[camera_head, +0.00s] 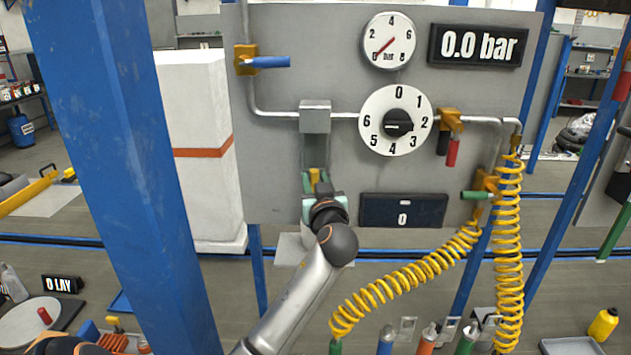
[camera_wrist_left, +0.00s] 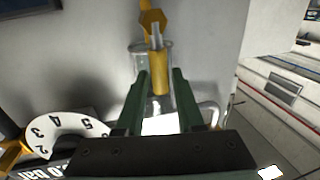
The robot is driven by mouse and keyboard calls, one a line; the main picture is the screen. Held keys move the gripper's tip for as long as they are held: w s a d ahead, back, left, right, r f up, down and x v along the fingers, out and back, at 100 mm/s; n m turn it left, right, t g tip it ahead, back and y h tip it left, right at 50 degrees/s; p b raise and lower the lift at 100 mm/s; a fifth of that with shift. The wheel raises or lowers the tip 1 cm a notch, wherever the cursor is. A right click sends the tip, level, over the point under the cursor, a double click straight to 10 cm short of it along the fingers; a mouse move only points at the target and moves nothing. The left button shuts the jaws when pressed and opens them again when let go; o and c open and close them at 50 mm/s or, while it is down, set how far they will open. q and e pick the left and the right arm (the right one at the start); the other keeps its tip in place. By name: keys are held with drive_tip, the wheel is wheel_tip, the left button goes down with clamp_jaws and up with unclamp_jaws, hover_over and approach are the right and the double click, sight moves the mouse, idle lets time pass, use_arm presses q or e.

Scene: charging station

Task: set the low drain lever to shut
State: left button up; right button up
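The low drain lever (camera_head: 314,178) is a small yellow valve below the grey box (camera_head: 315,117) on the panel, partly hidden by my left gripper (camera_head: 322,196). In the left wrist view, which is upside down, its yellow body shows at the top, with the yellow lever (camera_wrist_left: 159,78) in line with it. My left gripper (camera_wrist_left: 161,76) is open there. Its two green fingers stand either side of the lever's end, with gaps visible; contact cannot be told. My right gripper is not in view.
The panel (camera_head: 270,190) also has a blue lever (camera_head: 268,62), a numbered dial (camera_head: 397,120), a red lever (camera_head: 452,152) and a green lever (camera_head: 477,195). The display (camera_head: 480,46) reads 0.0 bar. A blue post (camera_head: 120,160) stands left; yellow coiled hoses (camera_head: 508,240) hang right.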

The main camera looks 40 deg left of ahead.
use_arm(q)
clamp_jaws()
idle(1.0)
